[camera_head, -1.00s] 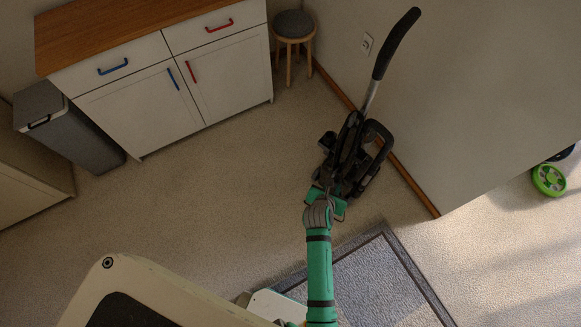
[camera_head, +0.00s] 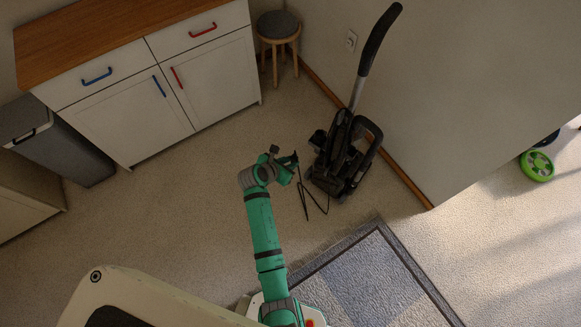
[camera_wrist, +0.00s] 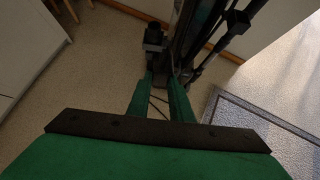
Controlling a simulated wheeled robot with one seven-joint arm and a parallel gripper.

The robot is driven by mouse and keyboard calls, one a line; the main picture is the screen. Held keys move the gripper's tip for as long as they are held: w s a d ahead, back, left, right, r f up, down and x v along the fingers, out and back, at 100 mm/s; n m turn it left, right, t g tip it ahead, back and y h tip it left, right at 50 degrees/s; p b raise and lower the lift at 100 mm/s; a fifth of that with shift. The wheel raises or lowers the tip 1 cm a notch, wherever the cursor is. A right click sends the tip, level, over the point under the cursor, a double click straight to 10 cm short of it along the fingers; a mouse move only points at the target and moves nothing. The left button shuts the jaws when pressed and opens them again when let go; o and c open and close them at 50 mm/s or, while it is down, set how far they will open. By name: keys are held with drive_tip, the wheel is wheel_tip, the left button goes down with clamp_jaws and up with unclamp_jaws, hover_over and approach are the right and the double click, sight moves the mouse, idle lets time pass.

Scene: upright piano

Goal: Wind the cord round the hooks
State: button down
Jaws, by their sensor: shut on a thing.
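A black upright vacuum cleaner (camera_head: 345,165) with a long curved handle (camera_head: 380,38) stands on the carpet by the wall. It also shows at the top of the wrist view (camera_wrist: 196,40). A thin black cord (camera_head: 304,203) hangs in a loop between my gripper (camera_head: 294,166) and the vacuum's lower body. My gripper is left of the vacuum, apart from it, and shut on the cord. In the wrist view the cord (camera_wrist: 157,101) runs between the green fingers (camera_wrist: 160,88). I cannot make out the hooks on the dark body.
A grey-bordered rug (camera_head: 365,285) lies in front. A white cabinet (camera_head: 130,105), a grey bin (camera_head: 60,145) and a round stool (camera_head: 278,27) stand behind to the left. A green-wheeled thing (camera_head: 537,165) is at the far right. Carpet left of my arm is clear.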

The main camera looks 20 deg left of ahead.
wheel_tip(320, 180, up, 25)
drive_tip(key=s+d, duration=0.2)
drive_tip(key=d, duration=0.6)
drive_tip(key=s+d, duration=0.3)
drive_tip(key=d, duration=0.5)
drive_tip(key=shift+s+d+f, duration=0.15)
drive_tip(key=shift+s+f, duration=0.05)
drive_tip(key=shift+f, duration=0.1)
drive_tip(key=shift+f, duration=0.1)
